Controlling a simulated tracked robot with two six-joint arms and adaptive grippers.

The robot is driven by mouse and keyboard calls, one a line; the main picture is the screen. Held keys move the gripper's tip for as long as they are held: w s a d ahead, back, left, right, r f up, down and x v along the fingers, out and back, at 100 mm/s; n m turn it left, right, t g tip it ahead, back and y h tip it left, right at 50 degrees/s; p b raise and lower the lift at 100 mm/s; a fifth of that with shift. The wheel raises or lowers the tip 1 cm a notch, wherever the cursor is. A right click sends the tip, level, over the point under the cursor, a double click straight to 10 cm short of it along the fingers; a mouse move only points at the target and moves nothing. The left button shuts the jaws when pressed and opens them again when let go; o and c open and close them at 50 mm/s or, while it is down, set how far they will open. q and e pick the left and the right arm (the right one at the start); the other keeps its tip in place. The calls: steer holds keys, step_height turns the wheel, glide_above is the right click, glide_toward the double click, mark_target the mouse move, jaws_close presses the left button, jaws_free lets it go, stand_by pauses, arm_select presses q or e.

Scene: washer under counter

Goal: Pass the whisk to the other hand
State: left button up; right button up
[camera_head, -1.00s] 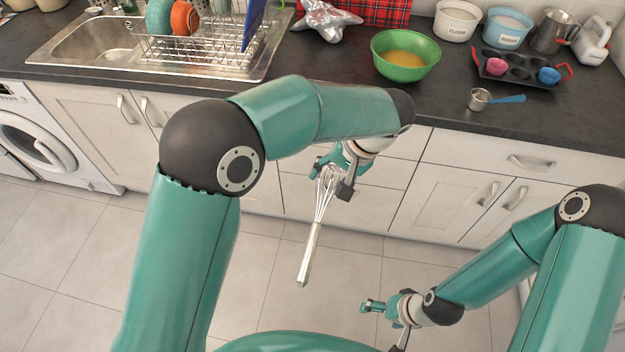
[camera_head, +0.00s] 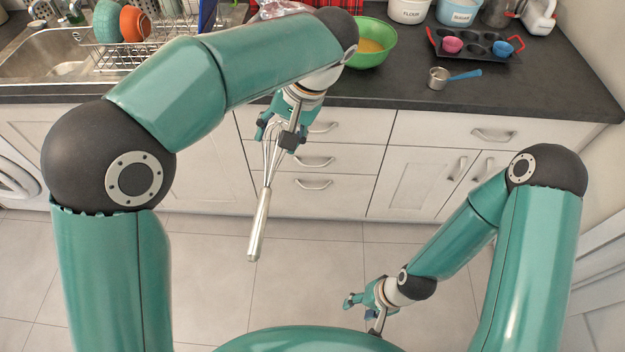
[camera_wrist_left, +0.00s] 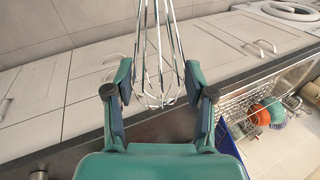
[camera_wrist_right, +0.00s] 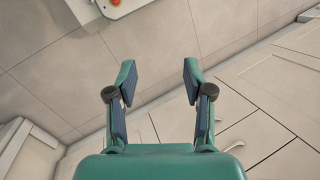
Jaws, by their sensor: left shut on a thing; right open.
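The whisk (camera_head: 259,222) has a silver handle and wire loops. It hangs tilted, handle down, in front of the drawers in the head view. My left gripper (camera_head: 281,131) is shut on its wire end; the wires (camera_wrist_left: 160,65) also show between the fingers in the left wrist view. My right gripper (camera_head: 361,305) is open and empty, lower and to the right of the whisk handle and apart from it. In the right wrist view its fingers (camera_wrist_right: 160,85) are spread with only floor and cabinet behind them.
The dark counter (camera_head: 400,95) runs along the back. It bears a green bowl (camera_head: 372,50), a muffin tin (camera_head: 480,50), a measuring cup (camera_head: 440,78) and a dish rack (camera_head: 160,45). White drawers (camera_head: 320,180) stand below. The floor between my arms is clear.

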arm_select(q)
steer(key=shift+d, duration=0.1)
arm_select(e)
steer(key=w+a+r+m, duration=0.1)
steer(key=w+r, duration=0.2)
steer(key=r, duration=0.3)
steer(key=w+a+r+h, duration=0.1)
steer(key=w+r, duration=0.1)
steer(key=r, duration=0.5)
steer(key=w+a+r+m, duration=0.1)
steer(key=w+r, duration=0.2)
steer(key=r, duration=0.3)
steer(key=a+r+n+t, duration=0.1)
steer(key=a+r+t, duration=0.1)
steer(key=r, duration=0.5)
steer(key=a+r+n+t, duration=0.1)
steer(key=a+r+t, duration=0.15)
steer(key=r, duration=0.45)
steer(key=n+y, duration=0.2)
steer(key=y, duration=0.1)
glide_toward(268, 182)
steer(key=s+d, duration=0.3)
steer(key=s, duration=0.1)
steer(key=x, duration=1.2)
steer(key=shift+w+a+t, duration=0.4)
steer(key=shift+a+t, duration=0.05)
steer(key=shift+a, duration=0.05)
